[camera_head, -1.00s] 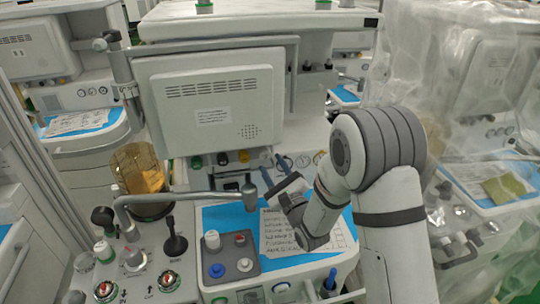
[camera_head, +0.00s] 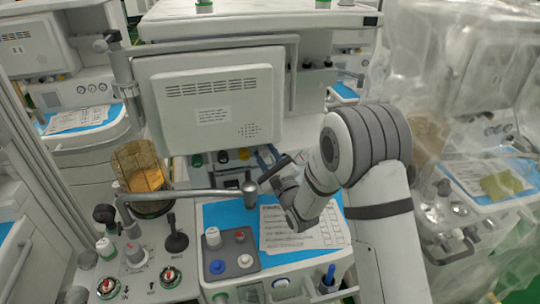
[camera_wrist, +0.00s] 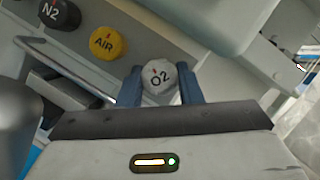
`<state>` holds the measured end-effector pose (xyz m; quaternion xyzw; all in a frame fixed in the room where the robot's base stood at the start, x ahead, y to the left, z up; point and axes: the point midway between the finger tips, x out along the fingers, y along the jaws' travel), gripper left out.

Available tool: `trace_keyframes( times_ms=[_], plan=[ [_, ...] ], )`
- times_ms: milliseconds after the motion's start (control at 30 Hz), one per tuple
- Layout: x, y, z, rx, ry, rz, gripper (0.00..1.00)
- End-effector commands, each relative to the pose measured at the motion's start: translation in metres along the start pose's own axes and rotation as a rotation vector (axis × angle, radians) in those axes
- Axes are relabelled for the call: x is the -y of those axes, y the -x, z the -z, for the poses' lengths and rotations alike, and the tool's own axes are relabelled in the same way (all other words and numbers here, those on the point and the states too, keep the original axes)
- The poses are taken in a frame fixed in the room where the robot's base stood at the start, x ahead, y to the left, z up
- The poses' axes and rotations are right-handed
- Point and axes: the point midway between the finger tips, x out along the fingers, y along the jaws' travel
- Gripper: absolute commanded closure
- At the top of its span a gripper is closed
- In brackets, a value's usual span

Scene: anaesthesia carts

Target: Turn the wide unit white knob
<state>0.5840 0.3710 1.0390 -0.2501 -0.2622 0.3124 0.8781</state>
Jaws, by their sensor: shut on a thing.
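The white knob (camera_wrist: 159,78), marked O2 with a small red mark, is in the wrist view on the grey front panel. My gripper (camera_wrist: 160,86) is shut on it, with one blue finger on each side. In the head view my gripper (camera_head: 268,157) reaches the row of knobs under the large grey panel, and its fingers mostly hide the white knob there.
A yellow AIR knob (camera_wrist: 108,43) and a black N2 knob (camera_wrist: 60,14) sit beside it. A metal swing arm (camera_head: 190,193) crosses below the row.

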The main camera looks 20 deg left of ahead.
Motion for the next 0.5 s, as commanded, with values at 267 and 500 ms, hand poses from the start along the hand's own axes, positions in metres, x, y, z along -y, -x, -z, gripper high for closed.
trace_keyframes(
  times_ms=[267, 500],
  plan=[
    [0.004, 0.000, 0.001, 0.002, 0.024, -0.002, 0.90],
    [0.003, -0.001, 0.000, 0.006, 0.131, -0.043, 0.91]
  ],
)
